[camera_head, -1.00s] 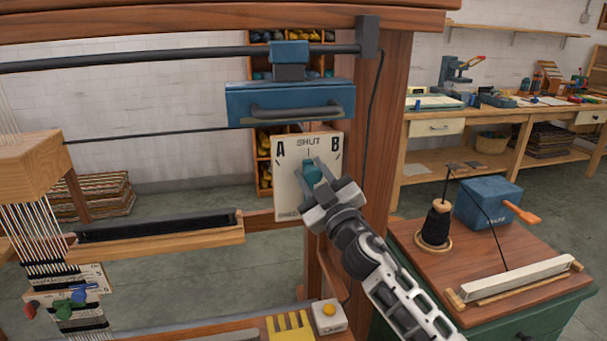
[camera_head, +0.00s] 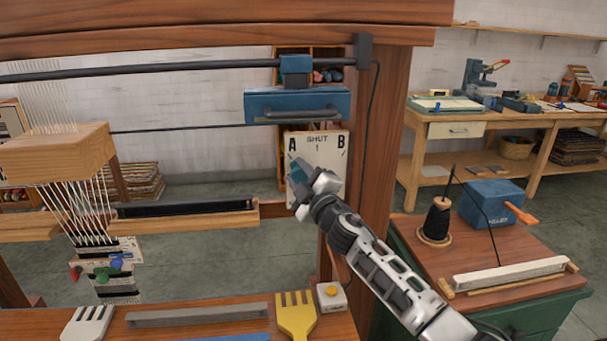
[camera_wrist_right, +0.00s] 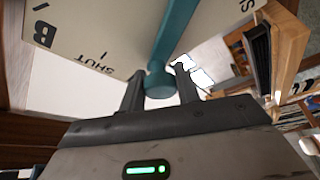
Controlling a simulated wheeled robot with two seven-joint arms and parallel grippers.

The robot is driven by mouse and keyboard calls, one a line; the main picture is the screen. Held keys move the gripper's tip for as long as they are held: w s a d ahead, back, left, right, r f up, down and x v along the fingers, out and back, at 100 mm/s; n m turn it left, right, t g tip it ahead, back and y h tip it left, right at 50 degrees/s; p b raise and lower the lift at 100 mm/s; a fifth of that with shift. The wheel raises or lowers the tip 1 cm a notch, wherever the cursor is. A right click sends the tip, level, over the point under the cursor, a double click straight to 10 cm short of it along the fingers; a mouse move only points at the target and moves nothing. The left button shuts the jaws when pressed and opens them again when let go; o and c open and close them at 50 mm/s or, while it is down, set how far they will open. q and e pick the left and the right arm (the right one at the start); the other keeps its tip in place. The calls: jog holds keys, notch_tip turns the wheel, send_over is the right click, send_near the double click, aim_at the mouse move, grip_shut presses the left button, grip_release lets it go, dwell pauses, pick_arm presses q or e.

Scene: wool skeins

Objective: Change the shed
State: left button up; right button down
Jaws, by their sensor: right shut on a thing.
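A cream dial plate (camera_head: 332,170) marked A, SHUT and B hangs on the loom's right post, under a blue handled box (camera_head: 297,104). A teal lever (camera_head: 297,172) on the plate leans left, towards the A side. My right gripper (camera_head: 306,178) is shut on the lever's end. In the right wrist view, the lever (camera_wrist_right: 178,35) runs down to a round knob (camera_wrist_right: 158,80) between the two fingers. The plate also shows there (camera_wrist_right: 95,30), upside down. Pale warp threads (camera_head: 70,215) run below a wooden block (camera_head: 55,152) at the left. My left gripper is out of view.
A side cabinet at the right bears a black yarn cone (camera_head: 437,222) and a blue box (camera_head: 490,202).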

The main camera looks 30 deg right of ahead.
jog(key=shift+d, duration=0.1)
jog(key=c, duration=1.3)
grip_release()
jog(key=shift+c, duration=0.2)
jog(key=shift+s, duration=0.1)
jog(key=shift+s+f, duration=0.15)
jog(key=shift+s, duration=0.2)
jog(key=s+f+b, duration=0.2)
jog(key=s, duration=1.2)
jog(key=shift+s+f, duration=0.35)
jog(key=shift+s, duration=0.05)
jog(key=s+a+f+m+g+y, duration=0.1)
jog(key=s+a+f+m+g, duration=0.25)
jog(key=f, duration=0.55)
jog(key=s+a+f+m+g, duration=0.2)
jog(key=s+a+f, duration=0.3)
jog(key=f, duration=0.4)
jog(key=s+a+f+m+g+y, duration=0.2)
jog(key=s+a+f+m+g, duration=0.2)
jog(key=s+a+f, duration=0.5)
jog(key=shift+s+a, duration=0.2)
jog(key=shift+s, duration=0.55)
